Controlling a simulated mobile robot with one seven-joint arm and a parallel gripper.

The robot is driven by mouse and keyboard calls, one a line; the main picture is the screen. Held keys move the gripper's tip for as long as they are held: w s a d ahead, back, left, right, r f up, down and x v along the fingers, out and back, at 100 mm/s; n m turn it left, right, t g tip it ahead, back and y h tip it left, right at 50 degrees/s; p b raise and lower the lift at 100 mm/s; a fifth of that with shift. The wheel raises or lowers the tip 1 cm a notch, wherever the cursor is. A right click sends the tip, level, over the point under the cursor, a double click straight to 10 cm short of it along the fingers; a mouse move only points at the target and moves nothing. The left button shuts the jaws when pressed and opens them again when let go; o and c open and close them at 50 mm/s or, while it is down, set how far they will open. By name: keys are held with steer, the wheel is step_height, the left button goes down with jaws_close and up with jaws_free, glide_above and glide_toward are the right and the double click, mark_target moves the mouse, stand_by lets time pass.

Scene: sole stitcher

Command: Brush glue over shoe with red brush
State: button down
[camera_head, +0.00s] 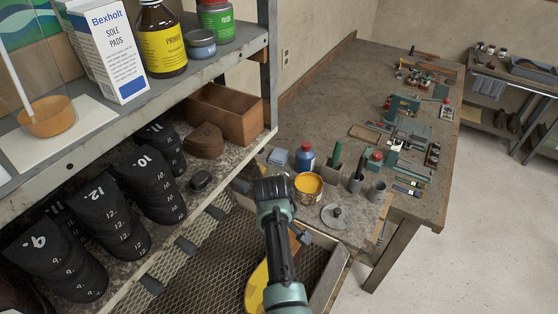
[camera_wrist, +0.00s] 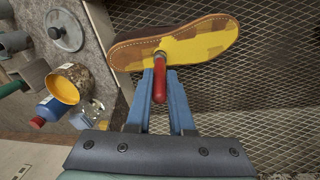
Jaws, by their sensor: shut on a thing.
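The shoe (camera_wrist: 130,54) lies sole-up on the wire mesh in the wrist view. Yellow glue (camera_wrist: 215,35) covers much of its right end and middle in uneven patches; the left end is mostly bare brown. My gripper (camera_wrist: 164,78) is shut on the red brush (camera_wrist: 159,88). The brush tip is over the middle of the sole near its lower edge; I cannot tell whether it touches. In the head view, the yellow-coated shoe (camera_head: 256,287) is partly hidden by my arm. The glue pot (camera_head: 308,187) stands open with yellow glue inside; it also shows in the wrist view (camera_wrist: 64,88).
A blue bottle (camera_head: 306,157), a metal lid (camera_head: 335,216) and grey cups stand near the pot on the bench (camera_head: 400,215). A shelf (camera_head: 235,60) with bottles and stacked black soles runs along the left. Open mesh (camera_wrist: 260,110) surrounds the shoe.

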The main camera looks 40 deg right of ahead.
steer(key=d, duration=0.1)
steer(key=d+r+b, duration=0.1)
steer(key=d, duration=0.1)
steer(key=shift+w+d+r, duration=0.35)
steer(key=shift+w+r, duration=0.05)
stand_by(0.4)
steer(key=shift+b, duration=0.35)
steer(key=shift+w+d+b, duration=0.15)
steer(key=shift+d+b, duration=0.25)
steer(key=shift+d, duration=0.1)
steer(key=shift+f, duration=0.15)
steer(key=shift+d, duration=0.1)
